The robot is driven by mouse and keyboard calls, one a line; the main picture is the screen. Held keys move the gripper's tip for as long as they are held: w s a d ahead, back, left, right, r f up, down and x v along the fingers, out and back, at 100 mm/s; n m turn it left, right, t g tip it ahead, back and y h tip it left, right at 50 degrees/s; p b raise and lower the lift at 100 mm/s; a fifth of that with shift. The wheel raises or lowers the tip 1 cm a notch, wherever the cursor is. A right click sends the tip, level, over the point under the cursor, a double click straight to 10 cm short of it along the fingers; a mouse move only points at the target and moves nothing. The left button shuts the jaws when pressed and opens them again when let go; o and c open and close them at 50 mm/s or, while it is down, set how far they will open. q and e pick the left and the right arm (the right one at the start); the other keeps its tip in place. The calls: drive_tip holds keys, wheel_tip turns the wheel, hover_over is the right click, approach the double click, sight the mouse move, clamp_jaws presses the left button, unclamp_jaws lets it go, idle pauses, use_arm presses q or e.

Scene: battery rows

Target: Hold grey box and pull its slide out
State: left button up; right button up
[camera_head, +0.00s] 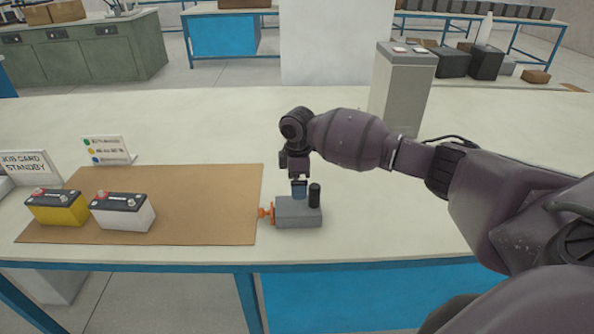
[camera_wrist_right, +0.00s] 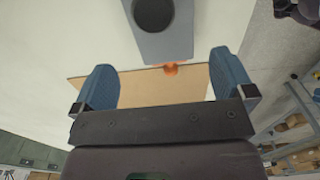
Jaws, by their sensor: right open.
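The grey box (camera_head: 290,213) sits on the table just right of the brown mat. A black round post (camera_head: 314,195) stands on its right part, and its orange slide end (camera_head: 265,212) sticks out on the left. My right gripper (camera_head: 299,188) points down at the box, left of the post; I cannot tell whether it touches. In the right wrist view my gripper (camera_wrist_right: 163,66) has its two blue fingers wide apart with nothing between them gripped. That view also shows the grey box (camera_wrist_right: 165,45) and orange slide end (camera_wrist_right: 171,69). My left gripper is not in view.
The brown mat (camera_head: 200,205) bears a yellow battery (camera_head: 56,211) and a white battery (camera_head: 122,215). Small sign cards (camera_head: 106,150) stand behind them. A tall grey bin (camera_head: 402,90) stands at the back right.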

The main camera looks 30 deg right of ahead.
sight(298, 205)
drive_tip(key=shift+s+a+f, duration=0.1)
drive_tip(key=shift+s+f, duration=0.05)
drive_tip(key=shift+f, duration=0.35)
wheel_tip(298, 205, down, 9)
drive_tip(key=shift+b, duration=0.75)
drive_tip(key=shift+f, duration=0.2)
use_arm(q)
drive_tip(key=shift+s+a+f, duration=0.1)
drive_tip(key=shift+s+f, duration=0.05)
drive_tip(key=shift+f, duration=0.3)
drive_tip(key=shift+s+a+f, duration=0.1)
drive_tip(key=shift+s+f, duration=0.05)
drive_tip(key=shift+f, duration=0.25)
use_arm(e)
drive_tip(key=shift+f, duration=0.15)
drive_tip(key=c, duration=0.7)
drive_tip(key=shift+c, duration=0.7)
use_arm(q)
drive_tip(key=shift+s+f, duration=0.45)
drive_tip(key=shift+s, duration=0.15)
